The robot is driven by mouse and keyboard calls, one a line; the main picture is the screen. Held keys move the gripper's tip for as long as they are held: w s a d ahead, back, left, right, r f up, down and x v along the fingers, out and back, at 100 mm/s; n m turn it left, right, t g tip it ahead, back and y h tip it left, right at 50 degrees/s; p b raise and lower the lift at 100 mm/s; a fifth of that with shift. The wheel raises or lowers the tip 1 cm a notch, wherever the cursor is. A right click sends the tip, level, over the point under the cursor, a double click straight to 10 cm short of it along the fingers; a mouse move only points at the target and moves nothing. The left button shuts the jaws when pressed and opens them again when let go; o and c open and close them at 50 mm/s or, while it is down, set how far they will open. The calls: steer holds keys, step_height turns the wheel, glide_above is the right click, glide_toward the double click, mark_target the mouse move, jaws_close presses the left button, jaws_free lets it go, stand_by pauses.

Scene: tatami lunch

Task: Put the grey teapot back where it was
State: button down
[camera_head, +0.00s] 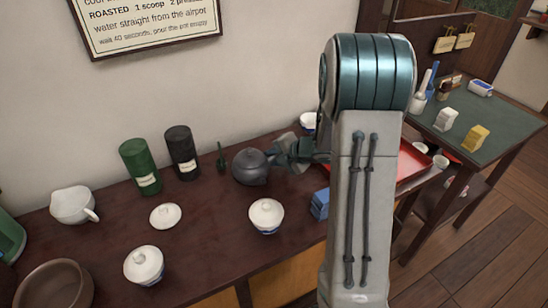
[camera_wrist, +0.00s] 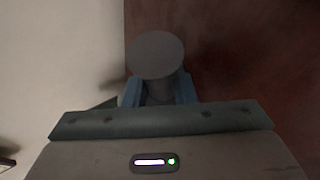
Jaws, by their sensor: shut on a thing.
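The grey teapot (camera_head: 250,167) is a dark, round, lidded pot, upright near the back of the dark wooden counter in the head view. My gripper (camera_head: 283,156) is on its right side, shut on it. In the wrist view, the blue fingers of my gripper (camera_wrist: 160,92) close around a grey part of the teapot (camera_wrist: 156,55) with a round end. My arm hides the area to the right of it. I cannot tell whether the pot's base touches the counter (camera_head: 210,220).
A green canister (camera_head: 140,167) and a black canister (camera_head: 182,153) stand left of the teapot, with a small green whisk-like item (camera_head: 221,157) between. A red tray (camera_head: 412,166) lies right.

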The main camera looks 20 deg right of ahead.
steer(key=c, duration=1.2)
jaws_free()
steer(key=shift+f, duration=0.1)
steer(key=shift+r, duration=0.2)
steer(key=s+d+r+m+t+h+p, duration=0.1)
steer(key=s+d+r+m+h, duration=0.3)
steer(key=r+m, duration=0.3)
steer(key=s+d+r+m+t+h+p, duration=0.1)
steer(key=s+d+r+m+h+p, duration=0.1)
steer(key=s+d+r+m+h, duration=0.45)
steer(key=s+a+m+g+y, duration=0.1)
steer(key=s+a+m+g, duration=0.1)
steer(key=s+a+m, duration=0.2)
steer(key=s+a+m+g+y, duration=0.2)
steer(key=s+a+m+g, duration=0.1)
steer(key=s+a, duration=0.3)
steer(key=s+a+m+g+y, duration=0.1)
steer(key=s+a+m+g, duration=0.2)
steer(key=s, duration=0.4)
steer(key=shift+s+a+f+m+y, duration=0.1)
steer(key=shift+a+f+m+y, duration=0.05)
steer(key=shift+a+m, duration=0.35)
steer(key=shift+s+a+f+m+y, duration=0.1)
steer(key=shift+a+f+m, duration=0.05)
steer(key=shift+a+m, duration=0.3)
